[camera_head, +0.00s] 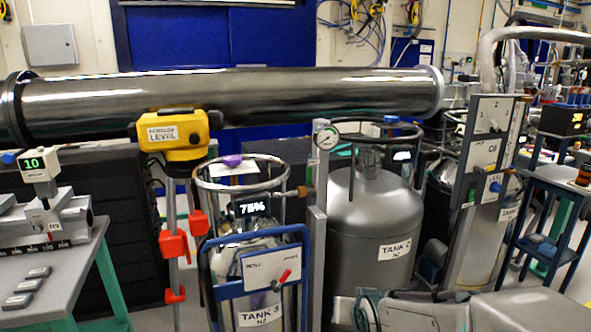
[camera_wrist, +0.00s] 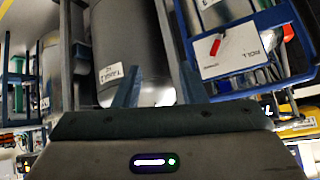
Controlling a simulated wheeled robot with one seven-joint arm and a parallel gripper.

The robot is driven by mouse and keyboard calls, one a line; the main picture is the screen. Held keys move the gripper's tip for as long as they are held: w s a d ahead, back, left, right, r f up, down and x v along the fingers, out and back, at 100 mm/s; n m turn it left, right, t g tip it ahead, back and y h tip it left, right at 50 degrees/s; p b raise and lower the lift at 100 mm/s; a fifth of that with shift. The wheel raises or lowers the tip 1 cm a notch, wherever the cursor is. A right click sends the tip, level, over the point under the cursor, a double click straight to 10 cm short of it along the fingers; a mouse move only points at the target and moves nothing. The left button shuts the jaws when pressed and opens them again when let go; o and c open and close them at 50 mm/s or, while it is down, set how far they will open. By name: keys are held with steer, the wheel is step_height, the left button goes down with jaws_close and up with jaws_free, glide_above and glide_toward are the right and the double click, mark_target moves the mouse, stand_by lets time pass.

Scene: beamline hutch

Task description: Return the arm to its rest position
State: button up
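My gripper (camera_wrist: 160,88) shows at the bottom middle of the wrist view. Its two blue-grey fingers stand apart with nothing between them, so it is open and empty. Beyond the fingers are a grey tank (camera_wrist: 120,35) with a label and a white panel (camera_wrist: 240,48) with a red handle on a blue frame. I cannot tell how far the fingertips are from them. In the head view, grey links of my arm appear to lie low at the bottom right; the gripper itself is not clear there.
Tank 3 (camera_head: 225,265) with its blue-framed panel and tank 2 (camera_head: 375,215) stand in front. A yellow level (camera_head: 172,135) stands on a red-clamped tripod. A long steel pipe (camera_head: 230,97) crosses behind. A grey bench (camera_head: 60,280) is left, a blue cart (camera_head: 550,190) right.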

steer(key=s+d+r+g+p, duration=0.1)
steer(key=s+r+g+p, duration=0.2)
steer(key=s+r, duration=0.2)
steer(key=s+d+r+n+g+p, duration=0.1)
steer(key=s+d+r+g+p, duration=0.1)
steer(key=s, duration=0.8)
step_height(320, 180, up, 3)
steer(key=shift+s+r+g+h+p, duration=0.1)
steer(key=shift+s+g+h+p, duration=0.3)
steer(key=shift+p, duration=0.7)
steer(key=shift+w, duration=0.1)
steer(key=shift+c, duration=0.5)
